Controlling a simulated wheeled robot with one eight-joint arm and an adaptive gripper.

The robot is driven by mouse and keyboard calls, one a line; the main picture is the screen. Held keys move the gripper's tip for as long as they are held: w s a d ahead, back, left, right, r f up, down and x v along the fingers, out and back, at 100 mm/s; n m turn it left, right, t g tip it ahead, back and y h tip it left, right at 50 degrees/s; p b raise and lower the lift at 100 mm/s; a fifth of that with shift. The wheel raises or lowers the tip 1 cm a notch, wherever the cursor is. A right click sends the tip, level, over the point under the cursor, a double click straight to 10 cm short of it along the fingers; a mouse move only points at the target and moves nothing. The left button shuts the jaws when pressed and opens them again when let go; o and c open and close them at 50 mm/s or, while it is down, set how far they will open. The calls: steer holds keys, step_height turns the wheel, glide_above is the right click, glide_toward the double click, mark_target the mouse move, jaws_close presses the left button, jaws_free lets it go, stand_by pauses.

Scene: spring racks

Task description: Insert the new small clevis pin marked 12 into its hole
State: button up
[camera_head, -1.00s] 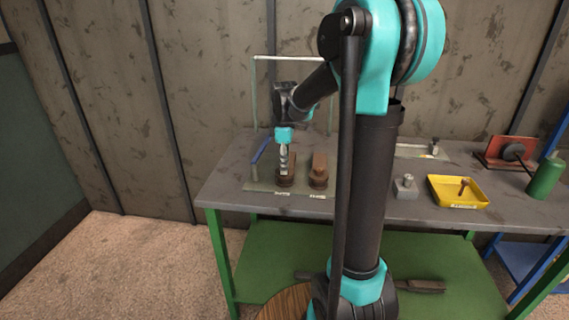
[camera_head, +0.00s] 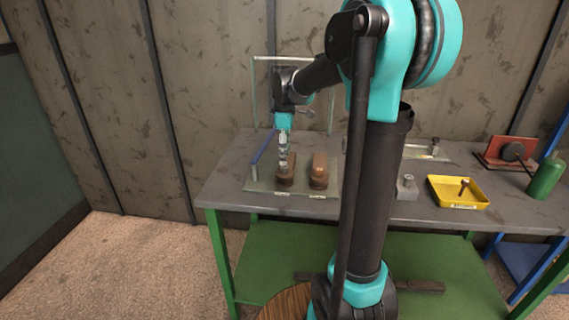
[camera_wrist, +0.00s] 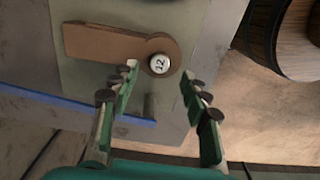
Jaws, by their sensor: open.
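The pin marked 12 (camera_wrist: 159,64) shows its round pale head in the wrist view, sitting at the round end of a brown lever-shaped part (camera_wrist: 100,43). Its shank is hidden, so I cannot tell how deep it sits. My gripper (camera_wrist: 159,71) is open, with one finger on each side of the pin head and a gap to both. In the head view my gripper (camera_head: 282,163) points down over the left brown part (camera_head: 285,183), whose pin is hard to make out there.
A second brown part (camera_head: 319,178) stands just to the right on the same plate (camera_head: 262,187). A blue bar (camera_head: 264,147) is at the left. Farther right are a small grey block (camera_head: 407,193), a yellow tray (camera_head: 440,183) with a brown piece, and a green bottle (camera_head: 546,178).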

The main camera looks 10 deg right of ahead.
mark_target(285, 167)
step_height(285, 167, up, 7)
stand_by(0.3)
steer(key=shift+s, duration=0.1)
